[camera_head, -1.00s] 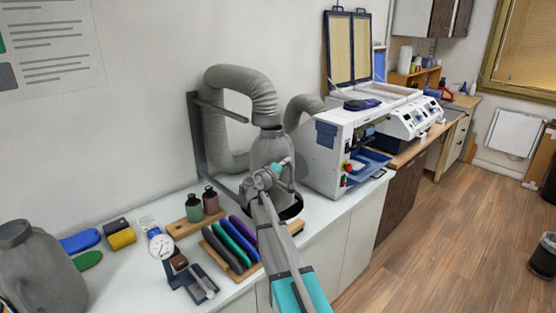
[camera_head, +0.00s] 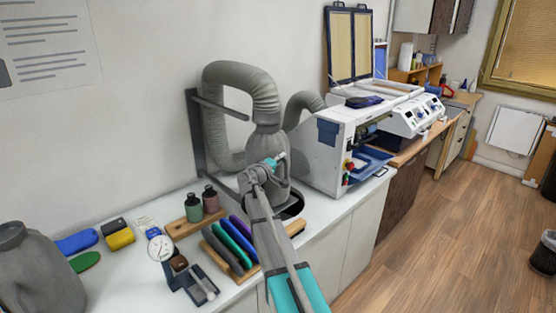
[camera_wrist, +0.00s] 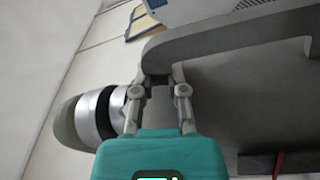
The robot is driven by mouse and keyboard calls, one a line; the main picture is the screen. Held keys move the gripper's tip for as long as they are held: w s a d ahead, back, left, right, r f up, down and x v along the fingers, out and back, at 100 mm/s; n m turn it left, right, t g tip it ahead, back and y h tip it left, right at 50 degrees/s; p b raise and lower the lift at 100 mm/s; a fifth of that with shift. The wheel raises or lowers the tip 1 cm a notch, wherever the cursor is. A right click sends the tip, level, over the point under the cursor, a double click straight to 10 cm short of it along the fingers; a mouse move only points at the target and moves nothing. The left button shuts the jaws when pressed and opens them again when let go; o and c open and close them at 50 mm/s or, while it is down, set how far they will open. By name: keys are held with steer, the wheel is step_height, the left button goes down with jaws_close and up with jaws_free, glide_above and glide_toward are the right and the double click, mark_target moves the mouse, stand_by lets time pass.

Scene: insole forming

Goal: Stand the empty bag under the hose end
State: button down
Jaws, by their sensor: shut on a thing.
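The empty grey bag (camera_head: 277,153) is upright beneath the lower end of the ribbed grey hose (camera_head: 262,100) in the head view. Its top meets or overlaps the hose end; I cannot tell whether they touch. My gripper (camera_head: 268,167) is in front of the bag and shut on it near its neck. In the wrist view the fingers (camera_wrist: 157,82) close on the grey bag (camera_wrist: 225,85), whose shoulder curves away to the right. A banded silver and black cylinder (camera_wrist: 98,115), perhaps the hose end, lies just left. The fingers partly hide the neck.
A dark round ring (camera_head: 291,205) is on the counter below the bag. A rack of coloured insoles (camera_head: 230,248), two small bottles (camera_head: 202,203) and a dial gauge (camera_head: 161,247) stand in front. Another grey bag (camera_head: 38,272) is at left; a white machine (camera_head: 325,150) is at right.

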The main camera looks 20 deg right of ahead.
steer(key=shift+s+a, duration=0.1)
steer(key=shift+a, duration=0.05)
steer(key=shift+f, duration=0.1)
steer(key=c, duration=0.7)
jaws_free()
steer(key=shift+a, duration=0.1)
steer(key=shift+b+v, duration=0.5)
steer(key=shift+v, duration=5.45)
steer(key=shift+s, duration=0.1)
